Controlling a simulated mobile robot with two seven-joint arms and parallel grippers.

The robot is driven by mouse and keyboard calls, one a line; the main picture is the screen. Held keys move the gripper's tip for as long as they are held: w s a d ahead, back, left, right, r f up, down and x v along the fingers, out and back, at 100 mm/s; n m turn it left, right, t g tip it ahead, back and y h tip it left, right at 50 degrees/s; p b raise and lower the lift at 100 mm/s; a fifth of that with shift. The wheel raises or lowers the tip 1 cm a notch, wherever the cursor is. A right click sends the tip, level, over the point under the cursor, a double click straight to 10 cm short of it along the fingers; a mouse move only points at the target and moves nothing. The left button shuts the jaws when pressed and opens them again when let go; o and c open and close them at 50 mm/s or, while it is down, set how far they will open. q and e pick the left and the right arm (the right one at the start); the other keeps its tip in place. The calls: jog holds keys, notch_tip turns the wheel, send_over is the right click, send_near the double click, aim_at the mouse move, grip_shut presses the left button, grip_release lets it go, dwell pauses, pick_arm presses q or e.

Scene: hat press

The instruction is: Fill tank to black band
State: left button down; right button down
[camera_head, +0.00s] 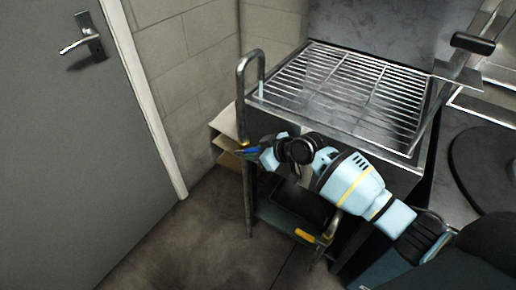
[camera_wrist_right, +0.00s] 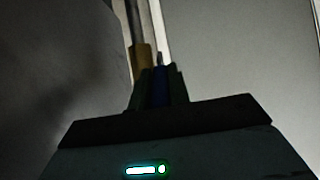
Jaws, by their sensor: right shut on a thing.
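A metal gooseneck pipe (camera_head: 241,80) stands at the left corner of a metal basin (camera_head: 345,128) topped by a wire grate (camera_head: 340,88). A pale blue streak (camera_head: 262,88), perhaps water, shows at its spout. My right gripper (camera_head: 243,152) is at the pipe below the rim, shut on a small blue handle (camera_head: 251,151) beside a brass fitting (camera_head: 243,142). In the right wrist view the blue handle (camera_wrist_right: 158,88) sits between the dark fingers, just below the brass fitting (camera_wrist_right: 143,58). No black band or liquid level is discernible. My left gripper is not in view.
A grey door (camera_head: 70,150) is at the left, with open floor (camera_head: 190,245) in front. A beige shelf or box (camera_head: 228,125) stands behind the pipe. A dark tray (camera_head: 300,205) lies under the basin. Metal equipment with a black grip (camera_head: 473,43) is at the right.

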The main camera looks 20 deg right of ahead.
aim_at(249, 149)
jog(key=p, duration=0.1)
jog(key=r+g+h, duration=0.1)
jog(key=w+r+p, duration=0.1)
jog(key=shift+a+g+p, duration=0.25)
jog(key=shift+g+p, duration=0.05)
jog(key=shift+g, duration=0.1)
jog(key=shift+w+a+r+g+h+p, duration=0.1)
jog(key=shift+w+a+g+h+p, duration=0.1)
jog(key=shift+g+h+p, duration=0.25)
jog(key=shift+w+a+r+g+h+p, duration=0.15)
jog(key=shift+g+h+p, duration=0.15)
jog(key=shift+g+h, duration=0.2)
jog(key=shift+f, duration=0.1)
jog(key=c, duration=1.3)
grip_release()
